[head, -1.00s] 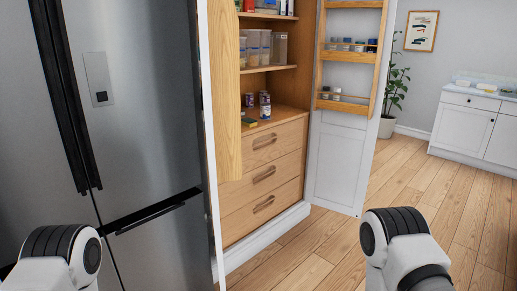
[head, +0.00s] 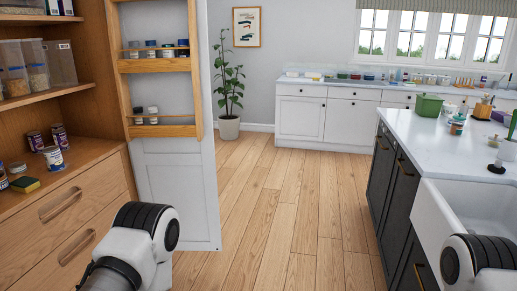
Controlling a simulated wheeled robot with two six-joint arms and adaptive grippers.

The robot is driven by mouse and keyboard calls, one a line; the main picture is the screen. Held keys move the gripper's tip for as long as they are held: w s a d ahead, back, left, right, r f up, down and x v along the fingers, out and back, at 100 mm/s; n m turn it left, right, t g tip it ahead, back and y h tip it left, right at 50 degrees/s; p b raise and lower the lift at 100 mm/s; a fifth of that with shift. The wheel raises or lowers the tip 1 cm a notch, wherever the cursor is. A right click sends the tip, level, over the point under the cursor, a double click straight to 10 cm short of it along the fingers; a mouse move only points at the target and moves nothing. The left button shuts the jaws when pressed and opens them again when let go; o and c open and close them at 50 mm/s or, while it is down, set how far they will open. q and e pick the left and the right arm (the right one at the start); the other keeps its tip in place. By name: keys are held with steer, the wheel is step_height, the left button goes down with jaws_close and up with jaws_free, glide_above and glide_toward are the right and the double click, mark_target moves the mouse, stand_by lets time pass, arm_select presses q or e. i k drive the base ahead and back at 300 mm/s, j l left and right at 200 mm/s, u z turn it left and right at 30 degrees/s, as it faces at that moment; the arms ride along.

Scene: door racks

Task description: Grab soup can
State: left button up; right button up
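Several cans stand on the pantry's wooden counter at the left of the head view. Two dark purple-labelled cans are at the back, one (head: 36,141) left of the other (head: 60,136). A can with a white and blue label (head: 53,158) stands in front of them. Another can (head: 3,180) is cut off by the left edge. The labels are too small to read, so I cannot tell which is the soup can. My arm links show at the bottom, but neither gripper is in view.
The open pantry door (head: 180,190), with jar racks, stands right of the drawers (head: 75,225). Clear wooden floor (head: 285,210) runs up the middle. A dark island (head: 400,190) with a white sink (head: 465,215) is at the right.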

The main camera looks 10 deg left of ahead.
mark_target(53, 154)
steer(key=i, duration=0.7)
steer(key=i+l+u, duration=0.1)
steer(key=i, duration=0.6)
steer(key=i+l, duration=0.15)
steer(key=i, duration=0.55)
steer(key=u, duration=0.05)
